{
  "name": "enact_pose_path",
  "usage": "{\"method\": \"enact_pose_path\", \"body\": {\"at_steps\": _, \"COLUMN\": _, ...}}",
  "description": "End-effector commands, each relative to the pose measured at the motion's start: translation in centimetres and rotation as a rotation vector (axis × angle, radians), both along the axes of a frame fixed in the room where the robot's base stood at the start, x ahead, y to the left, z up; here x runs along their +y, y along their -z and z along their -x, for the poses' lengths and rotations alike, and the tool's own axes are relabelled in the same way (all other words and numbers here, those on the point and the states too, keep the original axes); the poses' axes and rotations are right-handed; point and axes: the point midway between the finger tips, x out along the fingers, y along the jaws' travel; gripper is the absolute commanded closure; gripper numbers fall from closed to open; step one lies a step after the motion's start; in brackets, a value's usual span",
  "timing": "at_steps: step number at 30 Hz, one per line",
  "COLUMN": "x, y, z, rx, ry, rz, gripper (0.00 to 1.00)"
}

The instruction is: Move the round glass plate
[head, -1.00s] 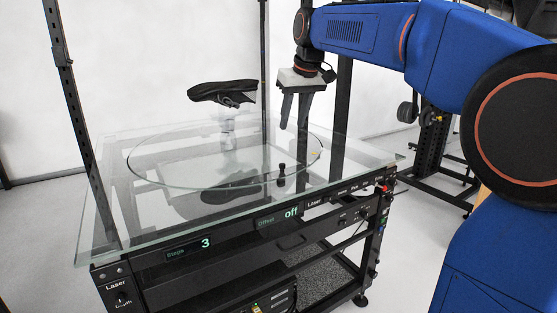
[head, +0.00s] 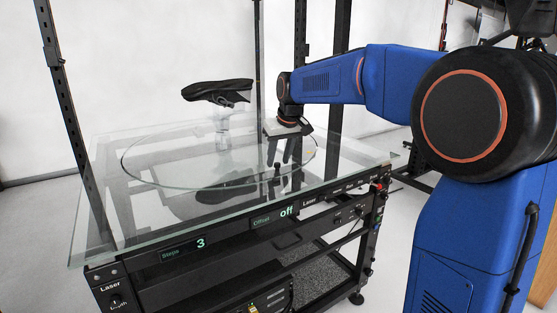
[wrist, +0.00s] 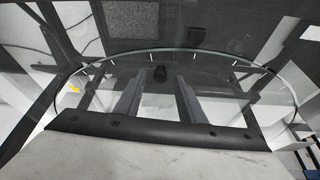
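The round glass plate (head: 160,166) lies flat in the glass table top, its circular edge clearly visible. It also shows in the wrist view (wrist: 225,75) as a wide ring with small white marks. A small black knob (head: 277,171) stands on the plate near its front right edge. In the wrist view the knob (wrist: 160,74) appears between my fingertips. My gripper (head: 283,164) is open, fingers pointing down over the right part of the plate, close to the knob. Its two fingers are apart in the wrist view (wrist: 156,84), with nothing held. Whether they touch the glass is unclear.
Upright black posts (head: 66,100) rise around the table. The front panel (head: 230,236) shows "Steps 3" and "Offset off". The plate's left part is clear.

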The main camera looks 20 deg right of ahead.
Motion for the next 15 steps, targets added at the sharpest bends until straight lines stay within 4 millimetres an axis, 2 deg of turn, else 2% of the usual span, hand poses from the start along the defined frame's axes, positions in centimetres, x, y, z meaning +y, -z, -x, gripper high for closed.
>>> {"method": "enact_pose_path", "body": {"at_steps": 12, "x": 0.07, "y": 0.67, "z": -0.26, "rx": -0.001, "ry": 0.0, "rz": 0.0, "gripper": 0.64}}
{"method": "enact_pose_path", "body": {"at_steps": 15, "x": 0.07, "y": 0.66, "z": -0.25, "rx": -0.001, "ry": 0.0, "rz": 0.0, "gripper": 0.88}}
